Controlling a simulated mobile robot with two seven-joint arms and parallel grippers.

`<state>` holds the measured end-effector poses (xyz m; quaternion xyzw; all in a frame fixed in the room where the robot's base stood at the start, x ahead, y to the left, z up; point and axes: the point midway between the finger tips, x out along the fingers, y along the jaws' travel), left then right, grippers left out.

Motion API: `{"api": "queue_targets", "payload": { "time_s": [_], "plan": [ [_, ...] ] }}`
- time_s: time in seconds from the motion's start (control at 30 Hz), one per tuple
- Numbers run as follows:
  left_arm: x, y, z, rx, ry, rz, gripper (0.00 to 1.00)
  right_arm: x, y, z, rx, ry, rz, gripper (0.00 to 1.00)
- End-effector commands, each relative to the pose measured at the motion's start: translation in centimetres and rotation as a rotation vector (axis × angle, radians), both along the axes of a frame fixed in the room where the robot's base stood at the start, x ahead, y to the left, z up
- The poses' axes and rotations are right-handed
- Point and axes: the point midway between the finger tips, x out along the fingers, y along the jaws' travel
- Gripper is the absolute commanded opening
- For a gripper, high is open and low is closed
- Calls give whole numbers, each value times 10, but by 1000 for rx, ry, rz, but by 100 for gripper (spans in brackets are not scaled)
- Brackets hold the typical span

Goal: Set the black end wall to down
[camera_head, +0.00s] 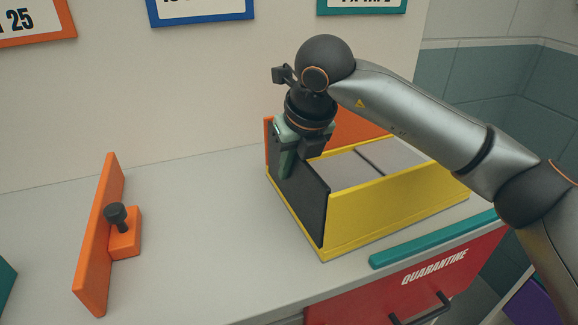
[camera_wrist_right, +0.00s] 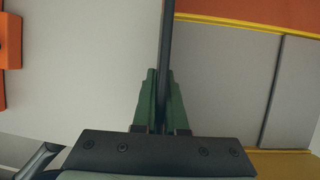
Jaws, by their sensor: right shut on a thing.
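The black end wall (camera_head: 312,205) stands upright at the left end of a yellow box (camera_head: 395,200) on the counter. My right gripper (camera_head: 287,168) reaches down from above and is shut on the top edge of the wall, towards its far end. In the right wrist view the wall (camera_wrist_right: 167,45) shows edge-on as a thin dark strip between the green fingers (camera_wrist_right: 160,105). The gripper hides part of the wall. My left gripper is in neither view.
An orange upright panel with a block and black knob (camera_head: 107,225) stands on the counter at left. A teal bar (camera_head: 430,240) lies along the front edge above a red drawer marked QUARANTINE (camera_head: 410,285). The counter left of the wall is clear up to the panel.

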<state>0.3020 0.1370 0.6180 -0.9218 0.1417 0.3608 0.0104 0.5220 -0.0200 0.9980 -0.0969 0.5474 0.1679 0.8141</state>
Motion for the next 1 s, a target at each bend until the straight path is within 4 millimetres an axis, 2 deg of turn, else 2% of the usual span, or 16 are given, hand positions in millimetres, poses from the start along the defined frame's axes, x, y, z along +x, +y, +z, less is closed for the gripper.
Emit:
{"api": "queue_targets", "payload": {
  "time_s": [0.4,0.7,1.0],
  "plan": [
    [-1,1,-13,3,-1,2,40,9,-21,-3,242,97,-6,0],
    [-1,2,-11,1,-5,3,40,15,-35,-8,431,176,-5,0],
    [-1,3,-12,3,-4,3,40,18,-42,-11,534,216,-2,0]
  ]
}}
